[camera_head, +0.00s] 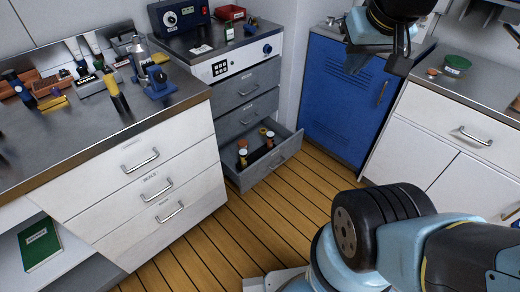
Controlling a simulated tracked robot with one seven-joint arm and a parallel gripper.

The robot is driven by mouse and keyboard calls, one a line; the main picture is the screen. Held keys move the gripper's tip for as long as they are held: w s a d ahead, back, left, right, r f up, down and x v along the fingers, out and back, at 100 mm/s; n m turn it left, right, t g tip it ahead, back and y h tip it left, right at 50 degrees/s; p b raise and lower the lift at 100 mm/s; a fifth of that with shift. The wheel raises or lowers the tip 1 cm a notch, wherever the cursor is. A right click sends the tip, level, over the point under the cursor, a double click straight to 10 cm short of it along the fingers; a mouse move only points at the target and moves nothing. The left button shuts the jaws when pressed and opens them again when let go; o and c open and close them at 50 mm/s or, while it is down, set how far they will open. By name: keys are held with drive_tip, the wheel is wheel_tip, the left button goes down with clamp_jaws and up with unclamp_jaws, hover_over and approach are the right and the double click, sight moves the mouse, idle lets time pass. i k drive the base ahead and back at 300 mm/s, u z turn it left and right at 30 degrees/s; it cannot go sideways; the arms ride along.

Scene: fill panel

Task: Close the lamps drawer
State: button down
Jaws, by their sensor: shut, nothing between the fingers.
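The bottom drawer (281,156) of the grey drawer unit is pulled out. It holds several small items, orange, white and dark. Its label is too small to read, so I cannot confirm that it is the lamps drawer. The two grey drawers above it, the upper (247,87) and the lower (247,117), are closed. My gripper (401,62) is at the upper right, in front of the blue cabinet, up and to the right of the open drawer and apart from it. It is shut and empty.
A white drawer cabinet (150,185) stands left of the open drawer, with tools on its top. The blue cabinet (335,100) is to the right, beside white cupboards (440,135). The wooden floor (225,235) in front of the drawer is clear.

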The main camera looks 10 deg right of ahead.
sight(262, 161)
drive_tip(key=i, duration=0.9)
